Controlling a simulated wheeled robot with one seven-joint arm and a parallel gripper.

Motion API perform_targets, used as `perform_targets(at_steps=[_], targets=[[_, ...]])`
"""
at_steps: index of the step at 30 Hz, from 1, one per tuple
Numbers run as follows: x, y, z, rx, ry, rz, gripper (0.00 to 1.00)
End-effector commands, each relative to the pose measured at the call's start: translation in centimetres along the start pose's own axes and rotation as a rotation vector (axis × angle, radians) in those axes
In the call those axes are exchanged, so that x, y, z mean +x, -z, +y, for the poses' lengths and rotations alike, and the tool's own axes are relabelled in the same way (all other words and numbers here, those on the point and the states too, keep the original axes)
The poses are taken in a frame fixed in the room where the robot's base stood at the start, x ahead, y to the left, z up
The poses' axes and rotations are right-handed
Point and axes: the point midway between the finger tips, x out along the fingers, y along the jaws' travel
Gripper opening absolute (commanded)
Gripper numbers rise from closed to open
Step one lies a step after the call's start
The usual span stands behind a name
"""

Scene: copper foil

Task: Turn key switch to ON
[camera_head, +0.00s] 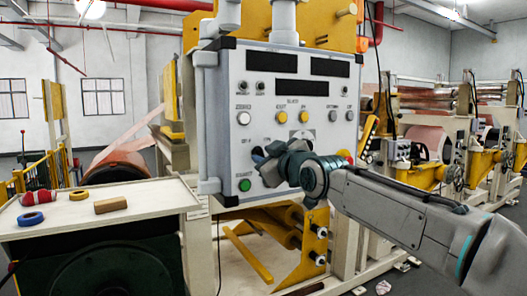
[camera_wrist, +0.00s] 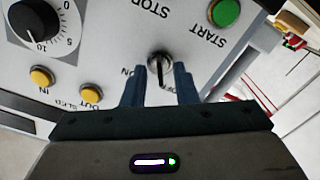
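The key switch (camera_wrist: 160,64) is a round metal switch with a dark upright key bar, seen upside down in the wrist view. The ON label is to its left and the OFF label is just below right, partly hidden by a finger. My gripper (camera_wrist: 159,77) has its two blue fingers apart, one on each side of the switch. I cannot tell whether they touch the key. In the head view my gripper (camera_head: 262,160) is at the lower part of the white control panel (camera_head: 222,100) and hides the switch.
A green START button (camera_wrist: 224,12) is close to the right of the switch in the wrist view. Yellow buttons (camera_wrist: 91,94) and a black dial (camera_wrist: 33,22) are to the left. A table (camera_head: 160,197) with a wooden block (camera_head: 110,205) stands left of the panel.

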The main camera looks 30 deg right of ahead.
Motion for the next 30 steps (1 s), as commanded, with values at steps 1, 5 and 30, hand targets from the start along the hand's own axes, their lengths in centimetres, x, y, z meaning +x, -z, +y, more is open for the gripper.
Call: perform_targets(at_steps=[1,5,30], targets=[[0.37,0.15,-0.02,-0.001,0.001,0.001,0.26],[0.86,0.10,0.02,-0.001,-0.001,0.001,0.26],[1.00,-0.15,-0.15,0.053,0.000,0.001,0.00]])
